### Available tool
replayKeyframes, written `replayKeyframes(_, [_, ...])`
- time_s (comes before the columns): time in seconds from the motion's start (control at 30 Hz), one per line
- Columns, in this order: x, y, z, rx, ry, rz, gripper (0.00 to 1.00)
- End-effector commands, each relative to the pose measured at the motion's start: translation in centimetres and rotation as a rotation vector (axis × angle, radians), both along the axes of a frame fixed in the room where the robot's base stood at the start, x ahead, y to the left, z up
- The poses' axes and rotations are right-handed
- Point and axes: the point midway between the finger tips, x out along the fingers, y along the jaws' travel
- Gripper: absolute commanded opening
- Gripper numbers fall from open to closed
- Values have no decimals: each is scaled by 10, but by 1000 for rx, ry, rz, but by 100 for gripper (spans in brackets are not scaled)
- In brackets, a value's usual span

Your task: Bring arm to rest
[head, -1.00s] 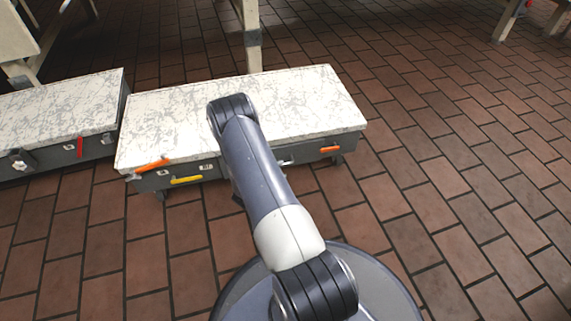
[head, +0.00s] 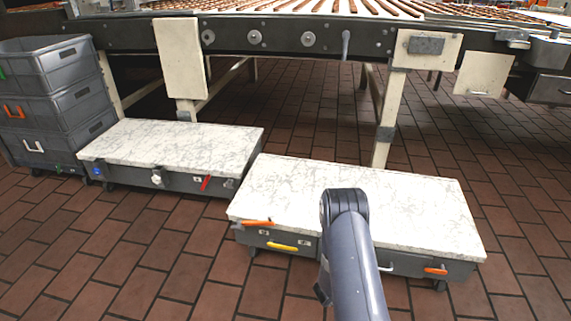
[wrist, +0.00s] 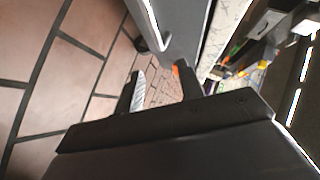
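My arm (head: 352,250) rises from the bottom edge of the head view, its upper end in front of the right white-topped low cart. My gripper (wrist: 161,85) shows only in the wrist view; the rest of the arm beyond the elbow is hidden in the head view. Its two dark fingers stand apart with nothing seen between them but brick floor. A grey cart side with a pale handle (wrist: 152,30) is close beyond the fingers.
The right cart (head: 420,210) has orange and yellow handles. A left cart (head: 185,142) stands beside it, with stacked grey crates (head: 55,95) farther left. A conveyor (head: 290,35) runs behind. Brick floor (head: 180,270) is clear in front.

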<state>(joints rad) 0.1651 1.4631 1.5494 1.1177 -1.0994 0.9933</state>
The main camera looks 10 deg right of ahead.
Motion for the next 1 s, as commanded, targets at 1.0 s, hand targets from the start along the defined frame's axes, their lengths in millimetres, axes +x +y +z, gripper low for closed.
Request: replayKeyframes(1.0, [27, -73, -32, 0, -1, 2, 37])
